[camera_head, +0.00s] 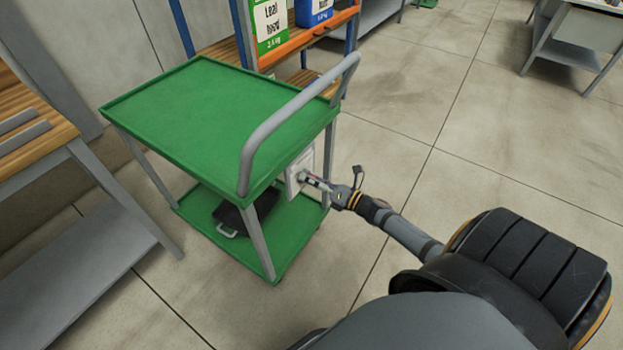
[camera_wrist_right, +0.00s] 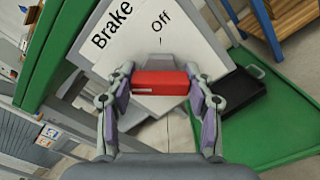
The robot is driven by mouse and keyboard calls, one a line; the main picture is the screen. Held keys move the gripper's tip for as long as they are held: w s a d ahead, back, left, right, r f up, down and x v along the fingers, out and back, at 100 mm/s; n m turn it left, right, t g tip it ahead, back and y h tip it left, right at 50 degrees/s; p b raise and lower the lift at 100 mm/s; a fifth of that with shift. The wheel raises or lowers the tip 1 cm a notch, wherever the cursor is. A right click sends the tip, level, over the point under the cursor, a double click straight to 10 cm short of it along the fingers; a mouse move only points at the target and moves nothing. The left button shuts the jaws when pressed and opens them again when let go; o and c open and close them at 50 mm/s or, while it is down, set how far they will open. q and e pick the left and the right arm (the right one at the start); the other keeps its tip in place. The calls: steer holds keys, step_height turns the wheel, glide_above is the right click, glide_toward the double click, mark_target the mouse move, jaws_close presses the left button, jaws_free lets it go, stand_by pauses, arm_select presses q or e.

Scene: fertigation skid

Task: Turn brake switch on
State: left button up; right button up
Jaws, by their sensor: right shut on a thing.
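The brake switch panel (camera_head: 296,180) is a white plate on the handle end of the green cart, below its top tray. In the right wrist view the panel (camera_wrist_right: 185,50) reads "Brake" and "Off", with a short tick under "Off". Its red switch handle (camera_wrist_right: 160,83) lies across the picture and carries a small pale mark. My right gripper (camera_head: 308,178) is at the panel. Its two fingers (camera_wrist_right: 160,92) stand either side of the red handle and are shut on it. No "On" label is visible. My left gripper is not in view.
The green cart (camera_head: 190,105) has a grey push handle (camera_head: 290,115) above the panel. A black case (camera_head: 240,215) lies on its lower shelf. A wooden-topped bench (camera_head: 35,145) stands left, and a rack with containers (camera_head: 270,25) behind.

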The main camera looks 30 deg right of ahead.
steer(key=shift+f, duration=0.1)
stand_by(0.4)
steer(key=o, duration=1.2)
steer(key=shift+s, duration=0.2)
steer(key=v, duration=1.1)
steer(key=shift+s+d, duration=0.2)
steer(key=shift+s, duration=0.1)
